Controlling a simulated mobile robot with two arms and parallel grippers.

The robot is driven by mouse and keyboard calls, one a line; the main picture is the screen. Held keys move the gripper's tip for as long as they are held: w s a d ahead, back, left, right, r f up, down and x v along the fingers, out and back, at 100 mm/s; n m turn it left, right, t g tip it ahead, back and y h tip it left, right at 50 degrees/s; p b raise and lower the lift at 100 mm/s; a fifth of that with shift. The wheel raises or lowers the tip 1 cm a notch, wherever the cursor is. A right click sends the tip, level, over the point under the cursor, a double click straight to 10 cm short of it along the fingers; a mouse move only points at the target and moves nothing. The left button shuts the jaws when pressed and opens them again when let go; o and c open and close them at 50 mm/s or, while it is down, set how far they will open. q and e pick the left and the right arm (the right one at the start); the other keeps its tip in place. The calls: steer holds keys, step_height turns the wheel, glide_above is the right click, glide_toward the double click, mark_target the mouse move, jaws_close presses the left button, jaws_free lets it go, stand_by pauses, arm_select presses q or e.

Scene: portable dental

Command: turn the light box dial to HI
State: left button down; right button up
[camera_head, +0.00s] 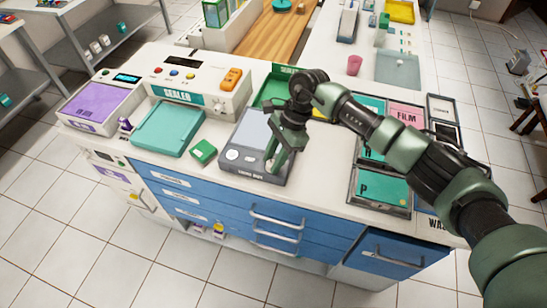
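The light box (254,130) is a grey slab with a pale screen, lying on the white counter near the middle of the camera_head view. A round white dial (232,155) sits on its front strip at the left, with a small mark beside it. The dial's setting is too small to read. My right gripper (274,163) points down over the front right part of the light box, to the right of the dial. The gap between its fingers is not clear, nor is whether they touch the box. My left gripper is out of view.
Left of the light box are a small green box (203,151), a teal tray (168,128) and a sealer (205,85). Labelled trays, including FILM (407,117), stand right, under my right arm. Blue drawers (215,205) front the counter.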

jaws_close()
steer(key=shift+m, duration=0.3)
steer(key=shift+d+f+m+t+b, duration=0.1)
steer(key=shift+m+t+b, duration=0.3)
steer(key=shift+m+b, duration=0.5)
steer(key=m+t+b, duration=0.1)
steer(key=m, duration=0.1)
steer(key=m+b, duration=0.1)
steer(key=m, duration=0.1)
steer(key=shift+s+m+t+y+b, duration=0.15)
steer(key=shift+m+t+y+b, duration=0.15)
steer(key=shift+t, duration=0.1)
steer(key=shift+s+m+t+h+b, duration=0.15)
steer(key=shift+m+t+b, duration=0.35)
steer(key=shift+m+b, duration=0.6)
steer(key=shift+w+m+t+h+b, duration=0.1)
steer(key=shift+m+t+h+b, duration=0.15)
steer(key=shift+m+t+b, duration=0.75)
steer(key=shift+r+m+g+p, duration=0.2)
steer(key=shift+m+g+p, duration=0.1)
steer(key=shift+m+g, duration=0.2)
steer(key=o, duration=1)
jaws_free()
steer(key=shift+s, duration=0.1)
